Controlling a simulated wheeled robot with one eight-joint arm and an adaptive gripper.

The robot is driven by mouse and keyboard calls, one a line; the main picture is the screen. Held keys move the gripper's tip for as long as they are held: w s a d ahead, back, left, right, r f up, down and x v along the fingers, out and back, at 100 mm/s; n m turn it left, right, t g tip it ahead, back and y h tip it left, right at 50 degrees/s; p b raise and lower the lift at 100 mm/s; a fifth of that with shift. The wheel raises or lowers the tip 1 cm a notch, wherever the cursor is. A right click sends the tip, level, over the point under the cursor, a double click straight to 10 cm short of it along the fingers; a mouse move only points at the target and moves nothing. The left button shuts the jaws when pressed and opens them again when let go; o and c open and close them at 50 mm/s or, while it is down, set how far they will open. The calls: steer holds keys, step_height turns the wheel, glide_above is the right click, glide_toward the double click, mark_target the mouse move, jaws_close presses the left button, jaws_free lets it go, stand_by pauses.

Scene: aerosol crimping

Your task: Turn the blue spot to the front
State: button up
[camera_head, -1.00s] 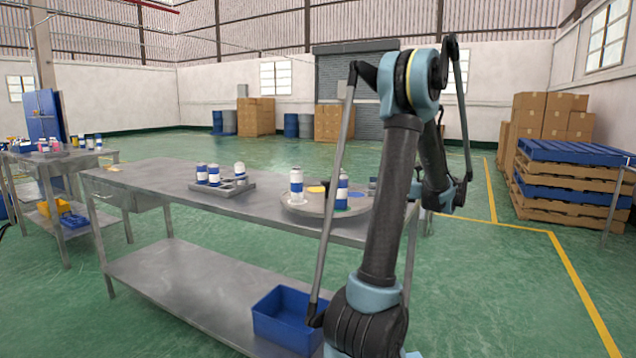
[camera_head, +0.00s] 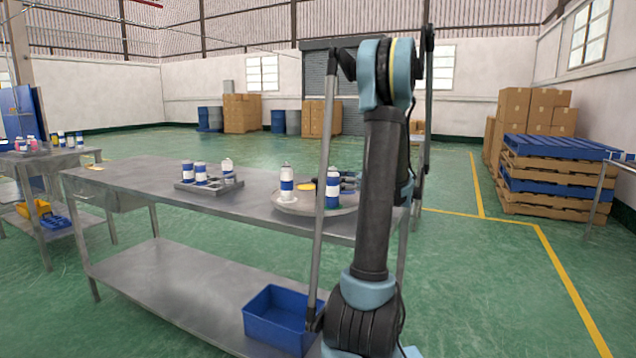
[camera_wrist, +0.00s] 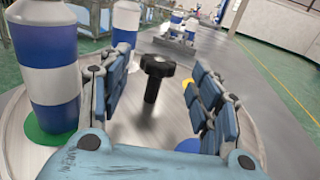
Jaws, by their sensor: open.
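A round grey turntable (camera_head: 288,207) sits on the steel table, and its rim also shows in the wrist view (camera_wrist: 25,160). A black T-shaped knob (camera_wrist: 155,78) stands at its middle. My gripper (camera_wrist: 160,68) is open, with its fingers either side of the knob and apart from it. A blue-and-white can (camera_wrist: 45,60) stands on a green spot (camera_wrist: 48,133) at the left. Another can (camera_wrist: 125,22) stands farther back. A yellow spot (camera_wrist: 187,88) shows partly behind the right finger.
A grey tray (camera_head: 212,187) with several cans stands on the table (camera_head: 130,183) left of the turntable. A blue bin (camera_head: 275,330) is on the lower shelf.

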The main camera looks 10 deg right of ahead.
mark_target(318, 178)
steer(key=shift+x, duration=2.7)
steer(key=shift+c, duration=0.6)
jaws_close()
steer(key=shift+d, duration=0.1)
